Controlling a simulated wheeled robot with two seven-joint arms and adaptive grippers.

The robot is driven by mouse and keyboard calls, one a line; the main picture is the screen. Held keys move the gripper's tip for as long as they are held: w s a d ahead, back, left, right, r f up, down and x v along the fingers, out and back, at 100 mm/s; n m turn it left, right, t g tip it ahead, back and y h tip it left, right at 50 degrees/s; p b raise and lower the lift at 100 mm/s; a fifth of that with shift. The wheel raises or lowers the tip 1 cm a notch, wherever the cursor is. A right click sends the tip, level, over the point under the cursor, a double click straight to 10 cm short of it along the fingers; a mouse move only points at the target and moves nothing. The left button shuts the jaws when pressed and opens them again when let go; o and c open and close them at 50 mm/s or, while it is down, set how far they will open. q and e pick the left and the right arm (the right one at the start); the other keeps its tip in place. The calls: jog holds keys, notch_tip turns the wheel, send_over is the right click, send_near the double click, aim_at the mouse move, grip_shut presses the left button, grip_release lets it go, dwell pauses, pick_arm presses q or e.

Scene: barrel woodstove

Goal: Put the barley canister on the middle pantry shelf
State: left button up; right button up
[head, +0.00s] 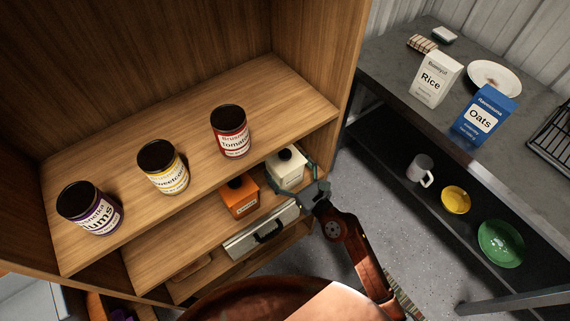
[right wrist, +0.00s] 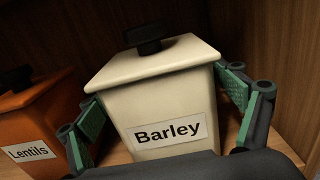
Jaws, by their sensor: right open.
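The barley canister (head: 287,168) is cream white with a black knob and a "Barley" label. It stands inside the wooden pantry, on the shelf (head: 150,262) below the one with the cans, at its right end. It fills the middle of the right wrist view (right wrist: 165,105). My right gripper (head: 298,181) is open, with its green-padded fingers on either side of the canister. The pads are close to its sides; I cannot tell if they touch. The canister's base is hidden behind the gripper. My left gripper is not in view.
An orange Lentils canister (head: 238,196) stands just left of the barley. Plum, sweetcorn and tomato cans (head: 231,131) stand on the shelf above. A grey case (head: 262,232) with a black handle is below. At right, a dark counter holds Rice and Oats (head: 485,116) boxes.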

jog(key=v, duration=1.2)
jog(key=shift+r, duration=0.15)
dwell(2.1)
